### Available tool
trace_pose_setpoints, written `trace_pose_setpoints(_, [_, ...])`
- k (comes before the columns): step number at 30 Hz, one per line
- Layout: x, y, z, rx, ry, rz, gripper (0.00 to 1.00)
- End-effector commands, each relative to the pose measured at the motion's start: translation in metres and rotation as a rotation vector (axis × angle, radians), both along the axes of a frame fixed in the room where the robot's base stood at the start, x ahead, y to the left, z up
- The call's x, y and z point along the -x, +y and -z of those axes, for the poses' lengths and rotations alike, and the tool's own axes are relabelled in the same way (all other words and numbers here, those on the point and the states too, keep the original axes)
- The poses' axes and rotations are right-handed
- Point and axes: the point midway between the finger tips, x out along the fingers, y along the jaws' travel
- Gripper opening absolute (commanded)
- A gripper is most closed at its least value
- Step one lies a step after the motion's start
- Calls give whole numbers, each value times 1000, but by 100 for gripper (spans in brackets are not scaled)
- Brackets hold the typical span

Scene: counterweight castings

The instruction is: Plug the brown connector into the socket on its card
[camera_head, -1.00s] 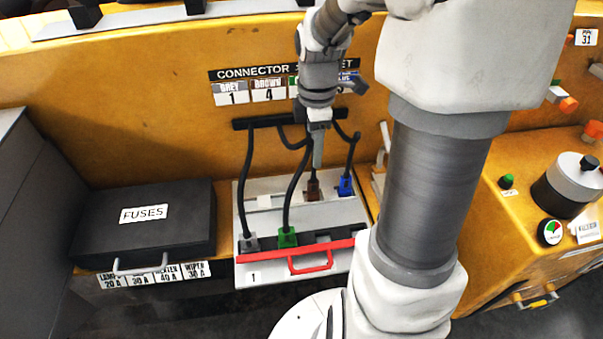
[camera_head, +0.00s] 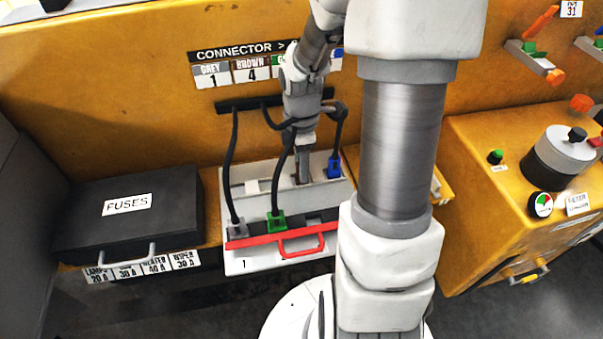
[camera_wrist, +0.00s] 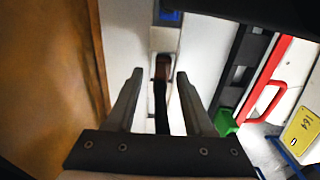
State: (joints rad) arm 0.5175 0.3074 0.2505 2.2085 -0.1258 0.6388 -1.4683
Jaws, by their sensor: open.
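The brown connector (camera_wrist: 161,68) sits in a slot in the white tray (camera_wrist: 205,50), with its black cable (camera_wrist: 160,110) running back between my fingers in the wrist view. My gripper (camera_wrist: 159,75) is open, one finger on each side of the cable, its tips near the connector. In the head view my gripper (camera_head: 302,180) reaches down into the tray and mostly hides the brown connector. The card (camera_head: 250,70) on the wall reads brown 4 and grey 1; my arm covers part of it. Socket number 1 (camera_head: 244,264) shows on the tray front; other numbers are hidden.
A red handle (camera_head: 301,246) crosses the front. A black fuse box (camera_head: 140,215) is left; an orange console (camera_head: 480,180) is right.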

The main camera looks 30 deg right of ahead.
Motion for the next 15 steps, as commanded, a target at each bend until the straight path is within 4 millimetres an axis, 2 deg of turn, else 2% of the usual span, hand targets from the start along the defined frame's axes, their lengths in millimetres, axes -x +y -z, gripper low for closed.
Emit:
trace_pose_setpoints(2, [0, 0, 0, 0, 0, 0, 49])
trace_pose_setpoints(10, [0, 0, 0, 0, 0, 0, 0])
trace_pose_setpoints(15, [0, 0, -1, 0, 0, 0, 0])
